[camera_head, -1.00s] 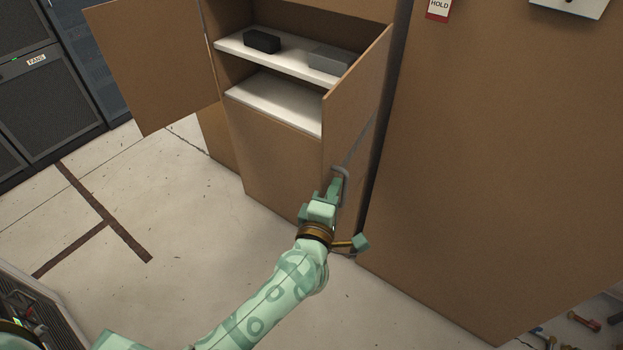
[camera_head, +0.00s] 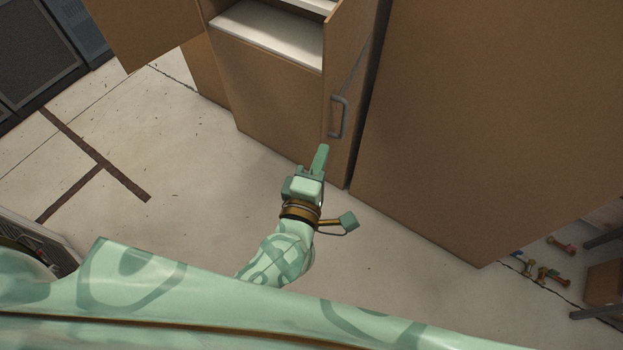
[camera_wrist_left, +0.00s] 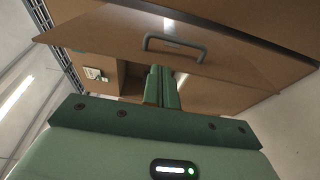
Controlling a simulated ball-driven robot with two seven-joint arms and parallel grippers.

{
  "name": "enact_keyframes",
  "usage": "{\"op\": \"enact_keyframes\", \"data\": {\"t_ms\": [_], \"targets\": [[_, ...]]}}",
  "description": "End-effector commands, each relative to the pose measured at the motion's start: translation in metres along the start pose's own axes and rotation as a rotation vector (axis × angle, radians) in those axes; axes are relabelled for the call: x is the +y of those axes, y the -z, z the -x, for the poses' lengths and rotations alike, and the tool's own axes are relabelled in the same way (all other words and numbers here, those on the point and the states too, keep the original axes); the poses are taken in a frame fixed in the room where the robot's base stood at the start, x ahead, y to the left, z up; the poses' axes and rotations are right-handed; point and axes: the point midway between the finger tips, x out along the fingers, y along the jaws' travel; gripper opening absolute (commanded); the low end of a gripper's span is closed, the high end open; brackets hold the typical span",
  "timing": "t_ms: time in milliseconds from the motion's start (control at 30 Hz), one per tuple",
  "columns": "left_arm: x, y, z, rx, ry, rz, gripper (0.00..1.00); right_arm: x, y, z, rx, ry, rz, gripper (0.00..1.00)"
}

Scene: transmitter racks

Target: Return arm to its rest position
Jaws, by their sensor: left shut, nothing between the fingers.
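My left gripper (camera_head: 320,160) is shut and empty. It is in front of and below the grey handle (camera_head: 339,117) on the open right door (camera_head: 347,75) of the brown cabinet, apart from it. In the left wrist view the shut fingers (camera_wrist_left: 161,86) point toward the door, and the handle (camera_wrist_left: 174,46) arches beyond their tips. My left forearm reaches in from the lower part of the head view. A large green part of my own body crosses the bottom of the head view. My right gripper is not in view.
The cabinet's left door (camera_head: 140,28) also stands open, with a white shelf (camera_head: 268,35) between the doors. A large brown panel (camera_head: 480,110) stands at the right. Small tools (camera_head: 540,271) lie on the floor at the lower right. The floor (camera_head: 190,150) left of my arm is clear.

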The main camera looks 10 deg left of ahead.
Motion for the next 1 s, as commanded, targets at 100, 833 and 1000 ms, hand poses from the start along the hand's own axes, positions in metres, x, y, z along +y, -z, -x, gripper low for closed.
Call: {"op": "enact_keyframes", "data": {"t_ms": [100, 833, 1000], "targets": [[-0.002, 0.000, 0.030, -0.001, 0.004, 0.000, 0.00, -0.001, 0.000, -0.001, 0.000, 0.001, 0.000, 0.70], [-0.172, 0.007, 0.083, -0.279, 0.178, -0.684, 0.00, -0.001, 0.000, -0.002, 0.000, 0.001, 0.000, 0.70], [-0.308, 0.046, 0.150, -0.583, 0.434, -1.078, 0.00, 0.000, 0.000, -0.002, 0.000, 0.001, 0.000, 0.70]]}}
